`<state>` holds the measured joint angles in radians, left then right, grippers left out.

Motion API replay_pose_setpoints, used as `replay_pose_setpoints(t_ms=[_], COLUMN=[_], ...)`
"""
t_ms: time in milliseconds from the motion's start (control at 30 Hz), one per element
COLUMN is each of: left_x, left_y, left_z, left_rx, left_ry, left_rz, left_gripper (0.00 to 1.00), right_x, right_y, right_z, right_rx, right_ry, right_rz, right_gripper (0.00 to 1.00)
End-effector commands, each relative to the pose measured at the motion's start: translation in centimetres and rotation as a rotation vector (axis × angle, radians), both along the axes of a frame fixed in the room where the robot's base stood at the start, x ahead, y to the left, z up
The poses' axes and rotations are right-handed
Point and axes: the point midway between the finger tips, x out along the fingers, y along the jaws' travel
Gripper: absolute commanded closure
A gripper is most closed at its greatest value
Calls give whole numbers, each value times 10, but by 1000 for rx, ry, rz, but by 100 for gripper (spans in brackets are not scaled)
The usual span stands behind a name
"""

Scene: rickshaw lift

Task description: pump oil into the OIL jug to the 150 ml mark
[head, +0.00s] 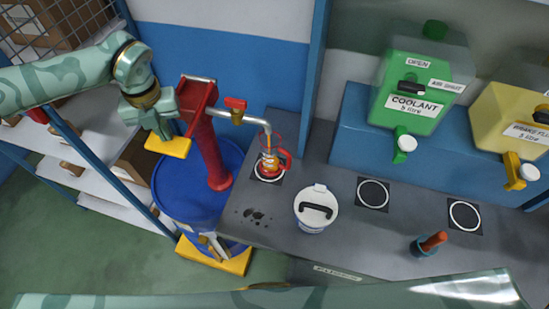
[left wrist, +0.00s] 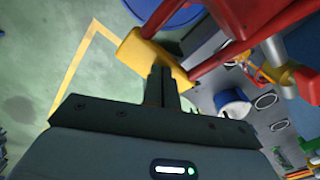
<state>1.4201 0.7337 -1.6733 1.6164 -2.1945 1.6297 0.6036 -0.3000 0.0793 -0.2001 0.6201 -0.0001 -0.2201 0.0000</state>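The OIL jug (head: 285,160), clear with a red rim and handle, stands on a ringed pad under the pump's spout (head: 252,120). Orange oil shows at the spout end and inside the jug; its level against the marks is too small to read. The red pump (head: 210,150) rises from the blue drum (head: 185,200). Its yellow grip (head: 168,147) also shows in the left wrist view (left wrist: 140,52). My left gripper (head: 158,132) has its fingers together, tips at the yellow grip; I cannot tell whether they touch it. My right gripper is not visible.
A red valve (head: 236,103) sits on the spout. A white lidded container (head: 316,222) stands right of the jug, with dark spots on the bench nearer me. Green coolant (head: 425,75) and yellow brake fluid (head: 505,105) tanks stand behind. An orange-handled tool (head: 433,242) stands at front right.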

Motion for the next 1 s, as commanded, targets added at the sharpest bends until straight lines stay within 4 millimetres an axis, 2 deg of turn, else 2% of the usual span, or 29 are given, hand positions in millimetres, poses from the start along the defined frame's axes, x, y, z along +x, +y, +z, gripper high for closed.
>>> replay_pose_setpoints(t_ms=[67,367,1000], left_x=[-2,-2,-2], left_y=[1,1,0], left_z=[-7,3,95], left_rx=[2,3,1], left_ry=[6,8,6], left_rz=[1,1,1], left_gripper=[100,100,100], right_x=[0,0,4], right_y=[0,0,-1], right_z=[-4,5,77], right_rx=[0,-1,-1], right_ry=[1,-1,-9], right_rz=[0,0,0], right_gripper=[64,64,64])
